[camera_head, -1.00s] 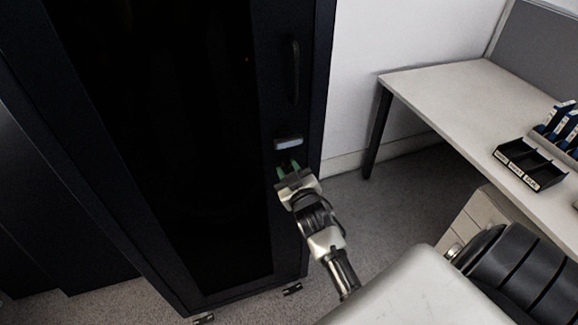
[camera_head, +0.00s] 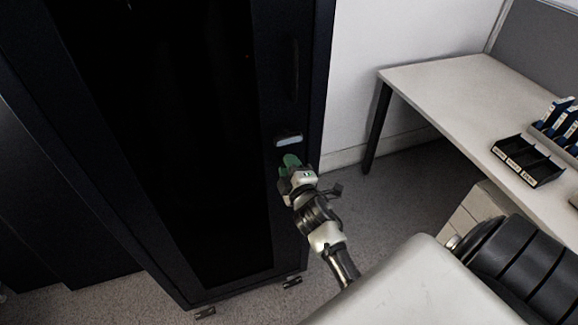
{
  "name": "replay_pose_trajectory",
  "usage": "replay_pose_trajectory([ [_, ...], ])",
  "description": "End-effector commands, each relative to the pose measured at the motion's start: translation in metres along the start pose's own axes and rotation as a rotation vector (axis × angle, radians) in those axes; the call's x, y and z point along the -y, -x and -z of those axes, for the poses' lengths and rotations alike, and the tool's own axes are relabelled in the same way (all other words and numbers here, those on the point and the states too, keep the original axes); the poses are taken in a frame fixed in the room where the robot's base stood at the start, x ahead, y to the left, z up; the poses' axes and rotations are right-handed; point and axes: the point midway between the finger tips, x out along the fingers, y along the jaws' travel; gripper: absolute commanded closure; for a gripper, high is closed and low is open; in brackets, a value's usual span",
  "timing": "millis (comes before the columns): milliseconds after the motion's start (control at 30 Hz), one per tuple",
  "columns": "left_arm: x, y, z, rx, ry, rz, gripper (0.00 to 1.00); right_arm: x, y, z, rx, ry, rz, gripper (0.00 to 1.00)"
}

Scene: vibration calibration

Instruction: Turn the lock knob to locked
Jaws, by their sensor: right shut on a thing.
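A tall black cabinet (camera_head: 225,150) with a dark glass door stands at the left and middle. On its right door frame is a small light-coloured label plate (camera_head: 288,140). My right gripper (camera_head: 287,168), with green fingertips, is at the door frame just below the plate. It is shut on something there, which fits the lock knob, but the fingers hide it. The knob's angle cannot be told. My left gripper does not show.
A dark vertical handle (camera_head: 294,70) sits higher on the same door frame. A white desk (camera_head: 440,95) at the right holds a black divided tray (camera_head: 528,160) and several blue-and-white items in a rack (camera_head: 558,125). Grey floor lies between cabinet and desk.

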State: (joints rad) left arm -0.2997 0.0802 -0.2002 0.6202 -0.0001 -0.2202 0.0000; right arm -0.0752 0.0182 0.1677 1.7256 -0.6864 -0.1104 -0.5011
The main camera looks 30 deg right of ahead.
Motion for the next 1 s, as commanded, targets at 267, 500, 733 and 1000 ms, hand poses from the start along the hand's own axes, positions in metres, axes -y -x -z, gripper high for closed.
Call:
replay_pose_trajectory([
  [267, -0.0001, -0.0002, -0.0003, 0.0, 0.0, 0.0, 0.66, 0.0004, 0.0002, 0.0001, -0.001, 0.093, 0.001, 0.94],
  [500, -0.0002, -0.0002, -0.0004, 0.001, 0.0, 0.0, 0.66, 0.0004, 0.0002, 0.0001, -0.001, 0.111, 0.001, 0.94],
  [733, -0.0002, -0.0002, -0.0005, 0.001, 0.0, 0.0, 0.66, 0.0005, 0.0002, 0.0, 0.0, 0.112, 0.001, 0.94],
  [1000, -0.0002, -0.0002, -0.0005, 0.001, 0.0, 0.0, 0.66, 0.0003, 0.0001, -0.0001, 0.0, 0.11, 0.001, 0.45],
])
